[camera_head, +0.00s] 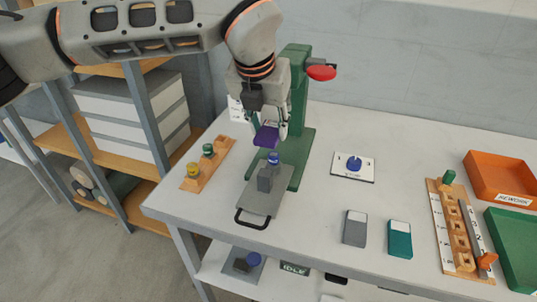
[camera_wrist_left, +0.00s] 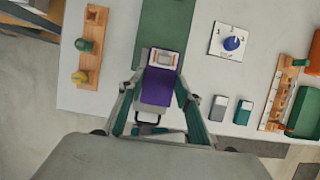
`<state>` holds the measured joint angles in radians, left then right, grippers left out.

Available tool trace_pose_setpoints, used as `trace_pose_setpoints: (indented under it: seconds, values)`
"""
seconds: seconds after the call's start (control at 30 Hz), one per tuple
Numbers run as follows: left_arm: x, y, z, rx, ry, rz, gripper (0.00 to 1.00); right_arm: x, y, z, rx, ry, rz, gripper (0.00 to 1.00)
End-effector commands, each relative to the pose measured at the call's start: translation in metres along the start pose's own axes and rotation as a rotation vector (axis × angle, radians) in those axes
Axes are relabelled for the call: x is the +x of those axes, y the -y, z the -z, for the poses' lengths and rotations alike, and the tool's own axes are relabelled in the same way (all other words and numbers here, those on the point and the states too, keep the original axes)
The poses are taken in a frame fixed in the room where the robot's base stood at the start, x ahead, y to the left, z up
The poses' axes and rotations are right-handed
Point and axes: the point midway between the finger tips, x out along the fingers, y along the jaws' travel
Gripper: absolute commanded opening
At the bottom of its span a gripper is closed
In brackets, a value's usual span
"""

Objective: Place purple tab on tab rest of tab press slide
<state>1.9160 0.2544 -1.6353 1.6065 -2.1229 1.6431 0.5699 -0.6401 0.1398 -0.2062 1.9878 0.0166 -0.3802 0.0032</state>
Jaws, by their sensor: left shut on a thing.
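The purple tab (camera_head: 266,137) is held by my left gripper (camera_head: 268,128), in the air in front of the green press (camera_head: 298,90). In the left wrist view the tab (camera_wrist_left: 158,88) sits between the fingers of my left gripper (camera_wrist_left: 161,101), with a pale, orange-edged end pointing away. The grey slide (camera_head: 258,203) with a black handle lies at the press foot. A dark grey block (camera_head: 265,179) and a blue-topped piece (camera_head: 273,159) stand on it, below the tab. I cannot tell which part is the tab rest. My right gripper is out of view.
A wooden strip (camera_head: 194,178) with yellow and green knobs lies left of the slide. A blue dial plate (camera_head: 353,167), grey block (camera_head: 355,228) and teal block (camera_head: 400,238) stand right. A wooden rack (camera_head: 447,222), orange tray (camera_head: 502,177) and green tray (camera_head: 511,240) stand far right.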

Motion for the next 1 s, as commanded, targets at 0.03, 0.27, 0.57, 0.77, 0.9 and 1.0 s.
trace_pose_setpoints:
  seconds: [0.03,0.27,0.57,0.77,0.9,1.0]
  values:
    - [0.011,0.000,0.004,0.000,-0.002,0.001,0.18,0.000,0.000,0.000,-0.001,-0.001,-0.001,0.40]
    - [0.032,0.000,0.013,0.000,0.002,0.000,0.18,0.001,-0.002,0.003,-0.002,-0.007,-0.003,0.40]
    - [0.063,0.000,0.026,0.001,-0.002,0.000,0.18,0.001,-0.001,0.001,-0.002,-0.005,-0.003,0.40]
    - [0.073,0.000,0.030,0.000,0.002,0.000,0.18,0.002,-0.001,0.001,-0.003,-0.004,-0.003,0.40]
    - [0.073,0.000,0.029,0.001,0.001,0.000,0.18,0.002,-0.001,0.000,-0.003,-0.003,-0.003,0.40]
    - [0.074,0.000,0.030,0.001,0.001,0.000,0.36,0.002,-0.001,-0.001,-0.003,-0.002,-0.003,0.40]
